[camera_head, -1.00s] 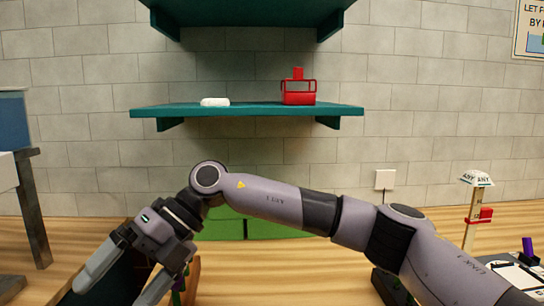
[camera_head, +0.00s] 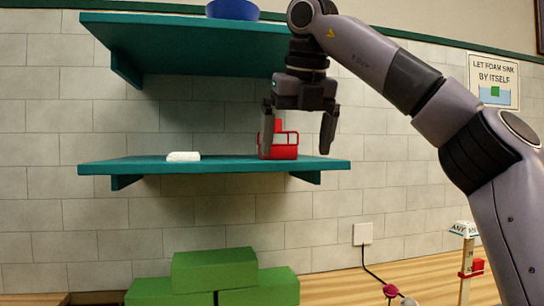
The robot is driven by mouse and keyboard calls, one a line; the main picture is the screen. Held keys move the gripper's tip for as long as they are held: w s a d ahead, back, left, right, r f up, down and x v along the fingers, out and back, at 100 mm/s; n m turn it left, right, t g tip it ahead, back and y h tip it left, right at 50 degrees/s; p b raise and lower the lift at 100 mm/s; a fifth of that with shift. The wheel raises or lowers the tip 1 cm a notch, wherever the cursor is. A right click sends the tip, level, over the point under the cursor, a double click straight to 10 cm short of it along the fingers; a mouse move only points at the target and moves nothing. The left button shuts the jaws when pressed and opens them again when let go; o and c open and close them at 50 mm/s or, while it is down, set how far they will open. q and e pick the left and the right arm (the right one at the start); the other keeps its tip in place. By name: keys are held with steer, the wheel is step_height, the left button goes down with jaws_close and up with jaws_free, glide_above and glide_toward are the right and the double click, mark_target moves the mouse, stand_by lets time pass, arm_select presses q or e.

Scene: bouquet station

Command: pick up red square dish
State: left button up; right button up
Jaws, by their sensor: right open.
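A red square-sided item (camera_head: 284,153), the only red thing on the shelf, stands on the lower teal shelf (camera_head: 220,166) near its right end. It has a solid lower part, a thin upper frame and a narrow upright part. My right gripper (camera_head: 297,150) points down in front of it, open and empty. Its left finger overlaps the item's left edge in the picture, and its right finger hangs to the right. I cannot tell whether either finger touches it. My left gripper is out of view.
A white lump (camera_head: 183,156) lies on the lower shelf's left half. The upper teal shelf (camera_head: 185,45) overhangs and carries a blue bowl (camera_head: 232,9). Green blocks (camera_head: 214,270) are stacked below. A post with a red part (camera_head: 472,268) stands at right.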

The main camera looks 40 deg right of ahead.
mark_target(280, 158)
steer(key=w+d+p, duration=0.1)
steer(key=w, duration=0.1)
steer(key=w+d+p, duration=0.1)
steer(key=w, duration=0.1)
steer(key=w+d+p, duration=0.1)
steer(key=shift+w+d+r, duration=0.15)
steer(key=shift+w+d, duration=0.1)
steer(key=shift+w, duration=0.15)
steer(key=w+p, duration=0.1)
steer(key=w+d+p, duration=0.2)
steer(key=w, duration=0.1)
steer(key=shift+d+r+p, duration=0.1)
steer(key=shift+p, duration=0.25)
steer(key=shift+w+d, duration=0.15)
steer(key=shift+w, duration=0.15)
steer(key=shift+x, duration=0.8)
steer(key=shift+s, duration=0.15)
steer(key=c, duration=1.1)
